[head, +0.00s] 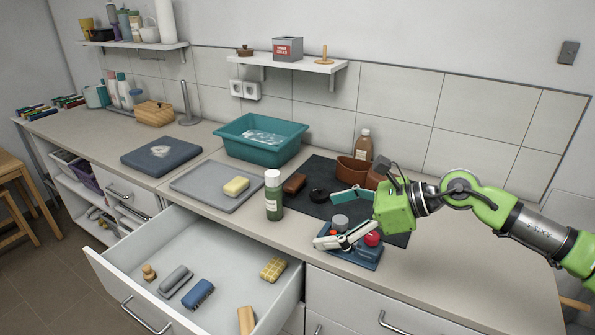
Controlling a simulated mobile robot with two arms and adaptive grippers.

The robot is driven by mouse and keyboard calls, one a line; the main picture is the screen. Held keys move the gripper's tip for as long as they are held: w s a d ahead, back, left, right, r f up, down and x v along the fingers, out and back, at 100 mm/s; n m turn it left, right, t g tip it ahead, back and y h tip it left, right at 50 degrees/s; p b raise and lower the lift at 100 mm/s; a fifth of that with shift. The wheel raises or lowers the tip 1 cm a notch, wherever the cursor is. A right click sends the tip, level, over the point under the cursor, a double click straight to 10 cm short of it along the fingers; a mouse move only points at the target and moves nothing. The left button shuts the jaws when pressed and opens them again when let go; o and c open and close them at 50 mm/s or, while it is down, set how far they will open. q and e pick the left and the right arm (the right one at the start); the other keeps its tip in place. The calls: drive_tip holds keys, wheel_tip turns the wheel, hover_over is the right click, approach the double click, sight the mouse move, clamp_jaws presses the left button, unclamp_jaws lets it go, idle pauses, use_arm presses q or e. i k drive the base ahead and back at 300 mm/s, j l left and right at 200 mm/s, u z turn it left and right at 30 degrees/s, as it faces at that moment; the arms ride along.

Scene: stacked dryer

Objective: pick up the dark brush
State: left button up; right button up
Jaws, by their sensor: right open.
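A dark brown, block-shaped item (294,184), which looks like the dark brush, lies on the black mat (325,172) behind the green-labelled bottle. A black round item (318,195) lies just right of it; I cannot tell exactly what it is. My right gripper (338,216) reaches in from the right over the mat's front part, its two fingers spread wide and pointing left. It is open with nothing between the fingertips, to the right of both dark items. A blue tray with small items (368,257) sits under its nearer finger. My left gripper is not in view.
The green-labelled bottle (273,196) stands left of the gripper. A brown bottle (363,145) and brown box (352,171) stand behind. An open drawer (225,255) juts out in front, holding several brushes and blocks. The counter at right is clear.

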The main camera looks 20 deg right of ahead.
sight(292, 188)
drive_tip(key=i+l, duration=0.3)
drive_tip(key=i, duration=0.25)
drive_tip(key=i+l, duration=0.3)
drive_tip(key=i, duration=0.2)
